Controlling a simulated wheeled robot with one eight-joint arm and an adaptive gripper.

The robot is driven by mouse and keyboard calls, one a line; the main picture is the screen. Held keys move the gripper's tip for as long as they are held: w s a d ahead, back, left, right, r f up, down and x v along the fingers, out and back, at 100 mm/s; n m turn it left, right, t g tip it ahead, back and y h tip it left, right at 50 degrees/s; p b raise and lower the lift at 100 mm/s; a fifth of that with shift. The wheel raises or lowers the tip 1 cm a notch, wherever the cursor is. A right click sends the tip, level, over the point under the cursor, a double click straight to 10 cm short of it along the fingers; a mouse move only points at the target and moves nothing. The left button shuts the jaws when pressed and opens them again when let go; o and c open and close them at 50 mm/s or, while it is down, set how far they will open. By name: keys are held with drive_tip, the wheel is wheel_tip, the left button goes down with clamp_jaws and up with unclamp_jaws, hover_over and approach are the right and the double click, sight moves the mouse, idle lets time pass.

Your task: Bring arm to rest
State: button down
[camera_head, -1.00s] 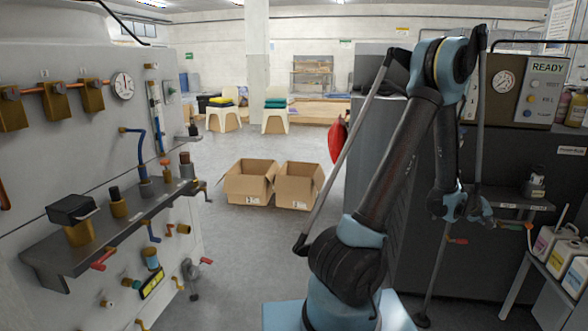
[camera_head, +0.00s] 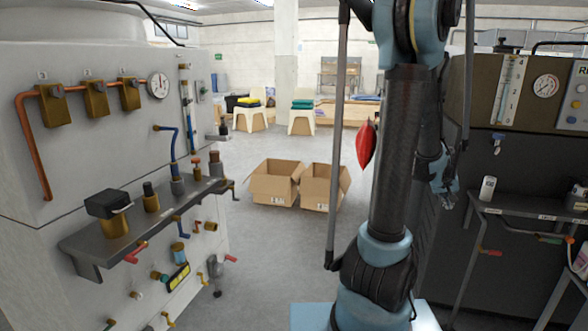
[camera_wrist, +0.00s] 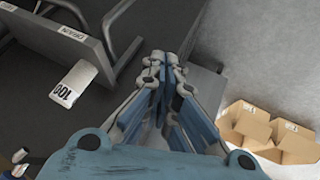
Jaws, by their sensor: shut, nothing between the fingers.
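My arm rises in the middle right of the head view, with its upper part cut off by the top edge. My gripper (camera_head: 447,190) hangs behind and to the right of the upright arm link, partly hidden there. In the wrist view my gripper (camera_wrist: 160,85) has its fingers together with nothing between them. It is in free air above the floor, beside a dark shelf labelled DRAIN (camera_wrist: 85,45). A white item marked 100 (camera_wrist: 75,88) lies at that shelf's edge.
Two open cardboard boxes (camera_head: 275,183) stand on the floor left of my arm. A grey machine (camera_head: 100,190) with valves and a shelf fills the left. A dark machine (camera_head: 530,165) with gauges stands right. A red object (camera_head: 366,146) shows beside my arm.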

drive_tip(key=s+a+r+n+y, duration=0.1)
drive_tip(key=s+a+y, duration=0.15)
drive_tip(key=a, duration=0.95)
drive_tip(key=s+a+r+n+y, duration=0.1)
drive_tip(key=s+a, duration=0.2)
drive_tip(key=a, duration=0.9)
drive_tip(key=s+a+f+n+g+y, duration=0.2)
drive_tip(key=s+a+f, duration=0.1)
drive_tip(key=s+a, duration=1.2)
drive_tip(key=shift+s+f+n, duration=0.2)
drive_tip(key=shift+f+n, duration=0.1)
drive_tip(key=shift+n, duration=0.1)
drive_tip(key=shift+y, duration=0.25)
